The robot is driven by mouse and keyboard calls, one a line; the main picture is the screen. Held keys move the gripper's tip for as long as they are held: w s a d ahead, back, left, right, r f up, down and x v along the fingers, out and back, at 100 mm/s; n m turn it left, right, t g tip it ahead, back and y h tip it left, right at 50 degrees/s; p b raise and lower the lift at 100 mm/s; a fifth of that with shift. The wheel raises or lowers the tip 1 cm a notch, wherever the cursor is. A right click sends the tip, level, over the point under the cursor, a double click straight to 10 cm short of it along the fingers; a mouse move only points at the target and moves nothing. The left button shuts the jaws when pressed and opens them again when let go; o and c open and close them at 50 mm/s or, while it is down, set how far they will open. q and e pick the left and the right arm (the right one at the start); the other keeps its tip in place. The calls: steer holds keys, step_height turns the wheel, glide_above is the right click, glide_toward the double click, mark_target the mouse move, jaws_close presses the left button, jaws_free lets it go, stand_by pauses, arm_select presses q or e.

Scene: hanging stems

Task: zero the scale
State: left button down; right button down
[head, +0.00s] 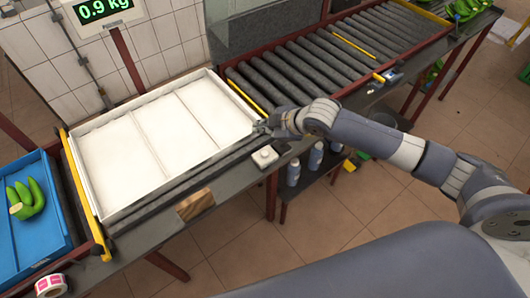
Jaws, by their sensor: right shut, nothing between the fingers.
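The scale's display (103,10) at the top left shows 0.9 kg in green digits. A white tray (150,205) with three empty sections lies on the weighing place below it. A small box with a pale round button (264,155) sits on the dark front ledge, right of the tray. My right gripper (262,128) is shut and empty, just behind and above the button box near the tray's right corner. It looks apart from the button. My left gripper is out of view.
A roller conveyor (335,52) runs off to the upper right, with green bananas (463,8) at its far end. A blue crate (60,240) with green bananas (27,198) stands at the left. A wooden block (195,205) is on the front ledge. Bottles (294,172) stand below.

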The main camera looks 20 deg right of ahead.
steer(key=shift+a+f, duration=0.1)
steer(key=b, duration=0.7)
glide_above(263, 155)
step_height(263, 155, down, 6)
steer(key=shift+f, duration=0.1)
step_height(263, 155, down, 2)
steer(key=shift+f+b, duration=0.1)
steer(key=shift+b, duration=0.4)
steer(key=shift+f, duration=0.1)
steer(key=shift+f, duration=0.2)
stand_by(0.5)
steer(key=shift+f, duration=0.2)
